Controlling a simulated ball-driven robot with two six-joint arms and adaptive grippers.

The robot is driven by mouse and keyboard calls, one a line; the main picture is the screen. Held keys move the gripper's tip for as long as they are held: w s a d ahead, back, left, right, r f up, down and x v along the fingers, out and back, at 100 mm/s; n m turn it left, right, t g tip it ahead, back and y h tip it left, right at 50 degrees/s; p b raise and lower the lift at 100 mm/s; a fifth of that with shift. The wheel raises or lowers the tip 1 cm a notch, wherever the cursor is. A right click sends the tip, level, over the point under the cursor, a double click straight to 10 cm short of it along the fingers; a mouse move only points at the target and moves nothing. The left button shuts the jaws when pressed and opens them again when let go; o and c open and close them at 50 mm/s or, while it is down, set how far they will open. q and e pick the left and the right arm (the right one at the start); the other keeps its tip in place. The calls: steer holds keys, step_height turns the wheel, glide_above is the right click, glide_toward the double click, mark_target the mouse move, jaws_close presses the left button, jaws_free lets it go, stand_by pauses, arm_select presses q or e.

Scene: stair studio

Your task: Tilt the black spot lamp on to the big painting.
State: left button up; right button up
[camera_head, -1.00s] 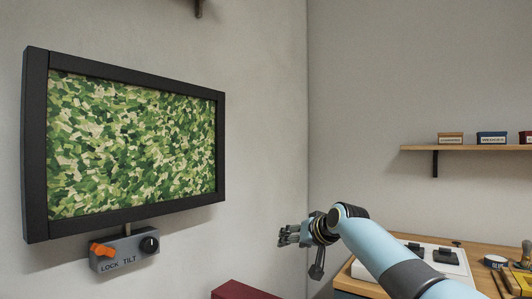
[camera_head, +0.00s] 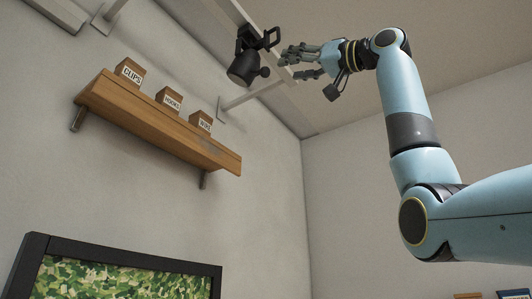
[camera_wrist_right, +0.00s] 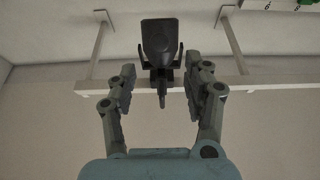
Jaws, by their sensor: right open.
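The black spot lamp (camera_head: 245,68) hangs from a pale rail near the ceiling in the head view, its head pointing down and to the left. My right gripper (camera_head: 286,64) is open just to the right of the lamp. In the right wrist view the lamp (camera_wrist_right: 160,42) sits ahead, between and beyond the open fingers of my right gripper (camera_wrist_right: 162,82); the fingers do not appear to touch it. The big painting (camera_head: 110,280), green and cream in a black frame, shows only its upper part at the lower left. My left gripper is not in view.
A wooden wall shelf (camera_head: 160,125) with small boxes labelled clips and hooks, and a third box (camera_head: 200,121), stands left of the lamp. The pale rail (camera_wrist_right: 200,87) runs across behind the lamp, with brackets (camera_head: 250,97) to the wall.

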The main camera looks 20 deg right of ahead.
mark_target(267, 73)
steer(key=p+x, duration=0.3)
steer(key=x, duration=0.5)
steer(key=shift+w+a, duration=0.1)
steer(key=shift+a, duration=0.1)
steer(key=shift+w+a+r+p, duration=0.15)
steer(key=shift+w+a+p, duration=0.2)
steer(key=shift+w, duration=0.2)
jaws_close()
